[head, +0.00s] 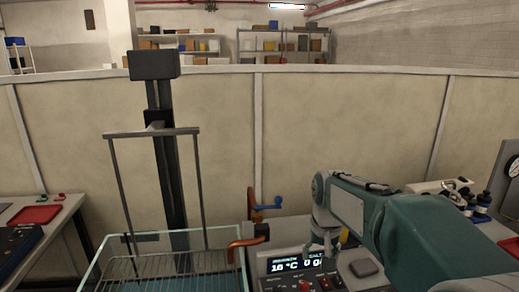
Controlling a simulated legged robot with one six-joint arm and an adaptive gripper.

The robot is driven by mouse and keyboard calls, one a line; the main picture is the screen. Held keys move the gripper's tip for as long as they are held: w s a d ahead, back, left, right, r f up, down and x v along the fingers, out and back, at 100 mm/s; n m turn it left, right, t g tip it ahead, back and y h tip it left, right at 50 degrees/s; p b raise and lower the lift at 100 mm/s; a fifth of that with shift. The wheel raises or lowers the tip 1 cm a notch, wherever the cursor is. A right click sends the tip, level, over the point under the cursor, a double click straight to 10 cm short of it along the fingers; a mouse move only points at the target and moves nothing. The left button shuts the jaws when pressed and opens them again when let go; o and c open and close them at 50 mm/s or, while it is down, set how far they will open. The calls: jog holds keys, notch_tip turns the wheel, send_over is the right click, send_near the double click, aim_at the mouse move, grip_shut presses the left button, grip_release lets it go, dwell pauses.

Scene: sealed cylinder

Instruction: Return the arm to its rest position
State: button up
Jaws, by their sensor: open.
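My arm (400,228) is teal and grey and reaches in from the right edge of the head view. My gripper (322,252) hangs at its end, pointing down, above the back of a control panel (275,283) with a lit display reading about 16 °C. The gripper is small in the view; its fingers look apart, with nothing seen between them. I cannot tell how far the fingertips are above the bench surface behind the panel.
Left of the panel stands a glass tank (88,280) with a wire rack (165,262), an upright column (170,180) and an orange handle (240,243). A blue lever (267,207) is behind. A red tray (35,214) sits far left.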

jog(key=s+d+r+n+t, duration=0.1)
jog(key=s+t, duration=0.3)
jog(key=s, duration=1.8)
jog(key=shift+s+r, duration=0.2)
jog(key=shift+s, duration=0.1)
jog(key=shift+d, duration=0.1)
